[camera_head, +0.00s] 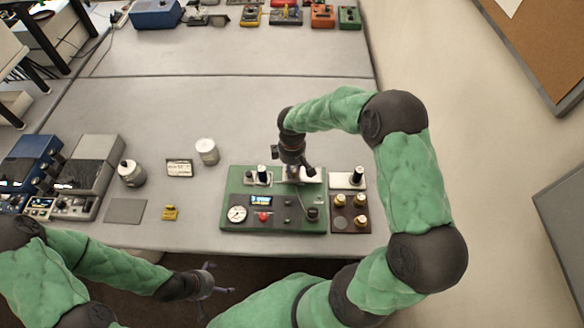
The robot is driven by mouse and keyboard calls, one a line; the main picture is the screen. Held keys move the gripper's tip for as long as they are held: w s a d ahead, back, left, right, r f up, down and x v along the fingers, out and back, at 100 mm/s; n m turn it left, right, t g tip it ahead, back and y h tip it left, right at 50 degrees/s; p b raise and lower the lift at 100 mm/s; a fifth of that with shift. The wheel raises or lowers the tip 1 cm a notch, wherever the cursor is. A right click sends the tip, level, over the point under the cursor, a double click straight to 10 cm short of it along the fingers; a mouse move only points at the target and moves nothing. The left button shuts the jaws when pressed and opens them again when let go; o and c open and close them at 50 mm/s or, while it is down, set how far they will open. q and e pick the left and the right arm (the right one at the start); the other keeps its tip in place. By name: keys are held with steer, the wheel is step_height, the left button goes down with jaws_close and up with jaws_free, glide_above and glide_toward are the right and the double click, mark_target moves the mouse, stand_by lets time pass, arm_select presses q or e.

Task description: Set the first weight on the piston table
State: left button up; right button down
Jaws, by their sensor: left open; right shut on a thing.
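My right gripper (294,172) points down over the back part of the green apparatus board (233,186). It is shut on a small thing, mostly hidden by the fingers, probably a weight. The pale piston area (315,174) lies right at the fingertips; whether the held thing touches it, I cannot tell. A brown weight tray (351,212) stands right of the board. It bears several brass-topped weights (361,221), and its front left place looks empty. My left gripper (209,281) is open and empty, off the table's front edge.
A pressure gauge (237,214), a small display (262,200) and a dark knob (312,214) sit on the board. A white jar (207,151), a metal canister (132,172) and a yellow block (170,212) stand to the left.

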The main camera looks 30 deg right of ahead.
steer(key=c, duration=1)
jaws_free()
steer(key=shift+f, duration=0.15)
steer(key=shift+c, duration=0.2)
step_height(320, 180, up, 12)
steer(key=shift+r+p, duration=0.2)
steer(key=shift+p, duration=0.25)
